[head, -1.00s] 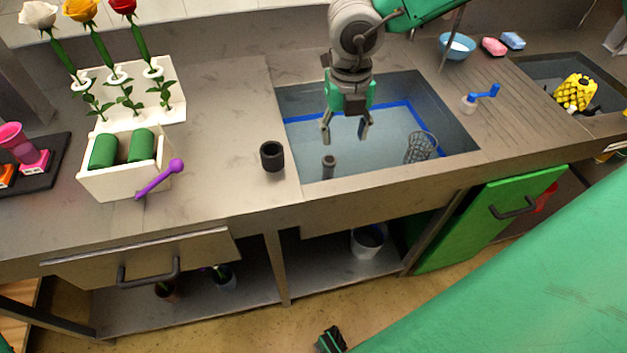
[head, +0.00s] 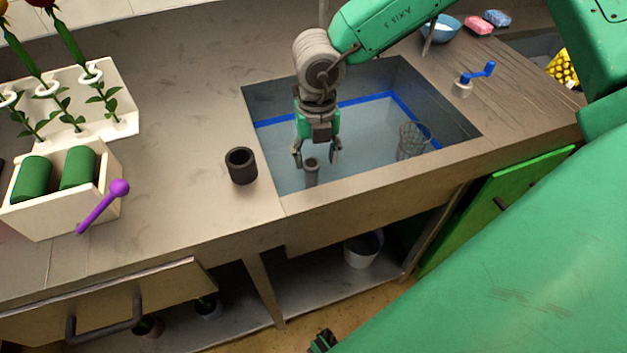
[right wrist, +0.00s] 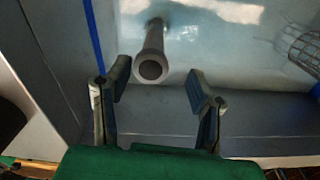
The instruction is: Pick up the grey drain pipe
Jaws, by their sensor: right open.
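The grey drain pipe (head: 312,174) stands up from the floor of the sink, near its front wall, with its round open end on top. In the right wrist view the pipe (right wrist: 153,45) shows with its dark open end towards the camera, ahead of and between the fingertips. My right gripper (head: 316,157) is open and points down into the sink at the pipe's top. In the right wrist view its fingers (right wrist: 158,78) stand apart on either side of the pipe's end, with gaps and nothing held.
The sink (head: 355,127) has a blue band along its walls. A wire mesh cup (head: 411,141) stands at its right side. A dark cup (head: 242,166) stands on the counter left of the sink.

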